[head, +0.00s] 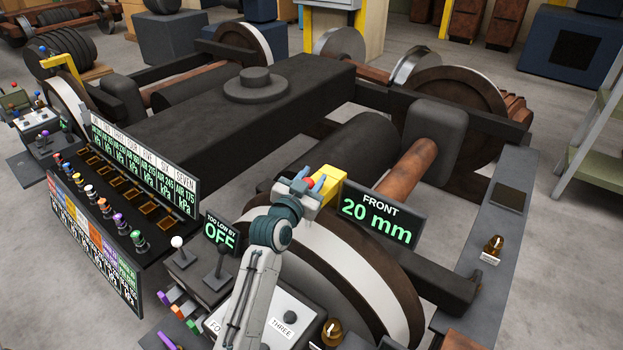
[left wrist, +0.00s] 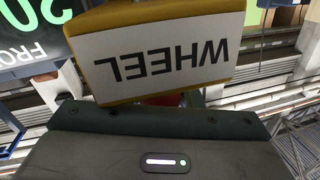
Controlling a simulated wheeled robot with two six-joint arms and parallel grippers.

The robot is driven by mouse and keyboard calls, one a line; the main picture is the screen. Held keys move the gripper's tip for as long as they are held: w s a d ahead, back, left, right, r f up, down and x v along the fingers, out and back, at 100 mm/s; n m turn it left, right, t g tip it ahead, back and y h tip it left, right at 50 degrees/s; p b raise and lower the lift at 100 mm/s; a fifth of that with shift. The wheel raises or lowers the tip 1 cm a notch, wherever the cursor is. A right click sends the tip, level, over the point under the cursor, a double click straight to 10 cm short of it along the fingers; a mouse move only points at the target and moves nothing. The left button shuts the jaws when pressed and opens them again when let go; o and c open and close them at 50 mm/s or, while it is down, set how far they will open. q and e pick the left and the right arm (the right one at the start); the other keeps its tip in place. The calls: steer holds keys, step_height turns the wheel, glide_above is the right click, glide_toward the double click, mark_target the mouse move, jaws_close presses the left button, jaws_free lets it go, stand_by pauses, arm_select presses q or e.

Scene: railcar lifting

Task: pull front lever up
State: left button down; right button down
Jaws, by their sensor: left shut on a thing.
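My left gripper (head: 308,186) is at the yellow block (head: 328,184) above the near right wheel, beside the "FRONT 20 mm" display (head: 378,217). It is shut on a small red part at this block; the grip itself is mostly hidden. In the left wrist view the yellow block (left wrist: 168,50) carries a white label reading "WHEEL" upside down, with a bit of red (left wrist: 160,100) below it. A lever with a white knob (head: 177,242) and one with a black knob (head: 221,249) stand on the console; I cannot tell which is the front lever. My right gripper is out of view.
A dark wheeled railcar frame (head: 200,125) fills the middle. A long console with coloured knobs (head: 97,198) and pressure displays (head: 145,168) stands at left. A "TOO LOW BY" display (head: 221,233) is behind the levers. A grey ledge (head: 490,225) runs at right, with open floor beyond.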

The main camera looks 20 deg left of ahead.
arm_select(q)
steer(key=shift+r+p, duration=1.55)
steer(key=shift+r, duration=0.7)
steer(key=c, duration=1)
jaws_free()
steer(key=shift+c, duration=0.2)
steer(key=shift+s+f, duration=0.1)
steer(key=shift+s+a+f+b, duration=0.1)
steer(key=shift+s+f+b, duration=0.05)
steer(key=shift+s+b, duration=0.15)
steer(key=s+a+b, duration=0.1)
steer(key=s+b, duration=0.2)
steer(key=s, duration=0.7)
steer(key=shift+a+r, duration=0.2)
steer(key=shift+a, duration=0.05)
